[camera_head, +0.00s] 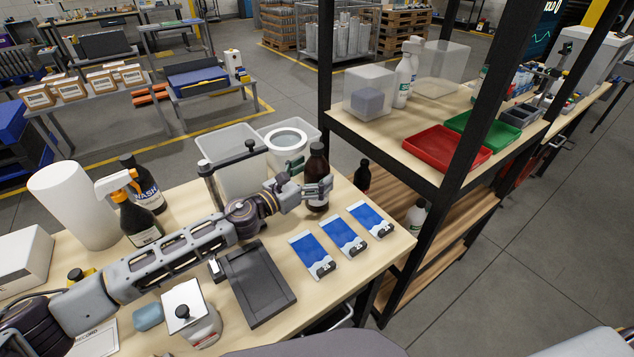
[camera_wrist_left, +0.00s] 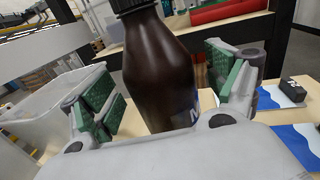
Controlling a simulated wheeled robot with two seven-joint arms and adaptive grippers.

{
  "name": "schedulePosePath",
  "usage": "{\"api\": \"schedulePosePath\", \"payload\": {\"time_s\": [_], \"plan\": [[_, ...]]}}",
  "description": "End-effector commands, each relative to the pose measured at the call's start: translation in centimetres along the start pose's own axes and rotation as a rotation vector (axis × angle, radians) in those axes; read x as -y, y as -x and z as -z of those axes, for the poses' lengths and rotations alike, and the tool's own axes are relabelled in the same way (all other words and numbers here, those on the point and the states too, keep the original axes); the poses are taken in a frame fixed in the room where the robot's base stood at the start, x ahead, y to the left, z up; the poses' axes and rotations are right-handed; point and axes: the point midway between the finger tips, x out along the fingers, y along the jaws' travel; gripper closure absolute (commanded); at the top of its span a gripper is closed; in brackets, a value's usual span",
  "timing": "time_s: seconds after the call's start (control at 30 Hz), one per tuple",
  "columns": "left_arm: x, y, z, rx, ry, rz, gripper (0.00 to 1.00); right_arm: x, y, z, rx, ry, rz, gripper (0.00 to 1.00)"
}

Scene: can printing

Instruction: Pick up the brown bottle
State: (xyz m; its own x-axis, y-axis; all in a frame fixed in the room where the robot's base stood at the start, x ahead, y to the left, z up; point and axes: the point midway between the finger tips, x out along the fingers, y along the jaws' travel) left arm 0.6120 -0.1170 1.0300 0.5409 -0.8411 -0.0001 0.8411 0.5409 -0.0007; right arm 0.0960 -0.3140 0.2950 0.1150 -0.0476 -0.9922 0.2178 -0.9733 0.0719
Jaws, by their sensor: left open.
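The brown bottle (camera_head: 317,165) stands upright on the table near its back right corner, with a black cap. My left gripper (camera_head: 318,190) is at the bottle's side, reaching in from the left. In the left wrist view the bottle (camera_wrist_left: 158,75) stands between the two green-padded fingers of my left gripper (camera_wrist_left: 168,100). The fingers are open, with gaps visible on both sides of the bottle. The bottle's base is hidden behind the gripper body. My right gripper is not in view.
Several blue-and-white packets (camera_head: 343,236) lie right of the arm. A clear bin (camera_head: 232,160) and a white round container (camera_head: 286,147) stand close left of the bottle. A dark tray (camera_head: 256,285) lies in front. A shelf rack (camera_head: 385,150) stands beyond the table's right edge.

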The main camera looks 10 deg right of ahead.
Motion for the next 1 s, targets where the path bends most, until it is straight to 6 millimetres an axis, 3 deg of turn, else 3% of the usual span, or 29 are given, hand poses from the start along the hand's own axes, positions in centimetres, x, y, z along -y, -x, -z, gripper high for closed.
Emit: {"api": "schedulePosePath", "payload": {"time_s": [0.2, 0.7, 1.0], "plan": [[0.02, -1.19, 0.01, 0.0, -0.001, 0.0, 0.12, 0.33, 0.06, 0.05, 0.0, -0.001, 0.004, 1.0], [0.01, -1.3, 0.02, 0.0, -0.001, 0.0, 0.12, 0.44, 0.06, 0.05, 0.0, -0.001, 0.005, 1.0], [0.01, -1.29, 0.02, 0.0, -0.001, 0.0, 0.48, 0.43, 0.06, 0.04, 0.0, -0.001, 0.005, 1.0]]}}
